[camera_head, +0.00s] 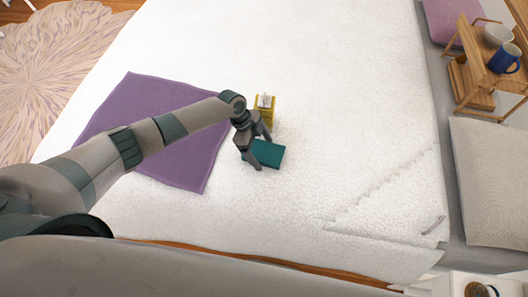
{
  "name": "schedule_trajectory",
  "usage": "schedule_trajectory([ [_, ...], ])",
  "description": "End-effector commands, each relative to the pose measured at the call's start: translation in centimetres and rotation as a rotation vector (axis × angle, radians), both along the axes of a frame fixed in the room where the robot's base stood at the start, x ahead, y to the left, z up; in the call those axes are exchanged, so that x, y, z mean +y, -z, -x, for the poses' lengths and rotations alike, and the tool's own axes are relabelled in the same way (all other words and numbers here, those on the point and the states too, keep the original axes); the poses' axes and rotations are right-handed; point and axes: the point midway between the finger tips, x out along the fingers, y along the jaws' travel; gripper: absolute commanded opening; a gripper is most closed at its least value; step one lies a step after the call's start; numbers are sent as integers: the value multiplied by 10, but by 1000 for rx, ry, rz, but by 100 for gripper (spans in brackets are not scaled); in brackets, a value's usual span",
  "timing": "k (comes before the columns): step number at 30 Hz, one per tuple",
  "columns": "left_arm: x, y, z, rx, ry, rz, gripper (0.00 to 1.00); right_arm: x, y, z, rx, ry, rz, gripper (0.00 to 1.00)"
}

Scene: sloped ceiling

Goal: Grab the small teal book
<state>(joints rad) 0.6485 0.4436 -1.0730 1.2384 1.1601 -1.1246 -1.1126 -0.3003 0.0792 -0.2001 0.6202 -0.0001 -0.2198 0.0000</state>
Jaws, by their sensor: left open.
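The small teal book (268,154) lies flat on the white bed cover. My left gripper (261,152) is open above the book's left part, with its fingers pointing down toward the book. One finger overlaps the book's left end in the picture. I cannot tell whether the fingers touch it. The gripper hides part of the book's left and upper edge. My right gripper is not in view.
A yellow tissue box (267,112) stands just behind the book. A purple cloth (125,100) lies flat to the left under my arm. A wooden tray stand (478,72) with a blue mug (504,58) is at the upper right. The bed right of the book is clear.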

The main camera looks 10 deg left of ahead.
Motion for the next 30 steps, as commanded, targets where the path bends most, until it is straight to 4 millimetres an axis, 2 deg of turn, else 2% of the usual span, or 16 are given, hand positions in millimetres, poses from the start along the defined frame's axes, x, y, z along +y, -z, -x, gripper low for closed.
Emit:
schedule_trajectory([
  [10, 0, 0, 0, 0, 0, 0, 88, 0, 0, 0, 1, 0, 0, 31],
  [11, 0, 0, 0, 0, 0, 0, 83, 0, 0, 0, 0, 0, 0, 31],
  [16, 0, 0, 0, 0, 0, 0, 42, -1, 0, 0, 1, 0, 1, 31],
  [30, 0, -6, -1, -1, 1, 1, 41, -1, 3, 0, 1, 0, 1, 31],
])
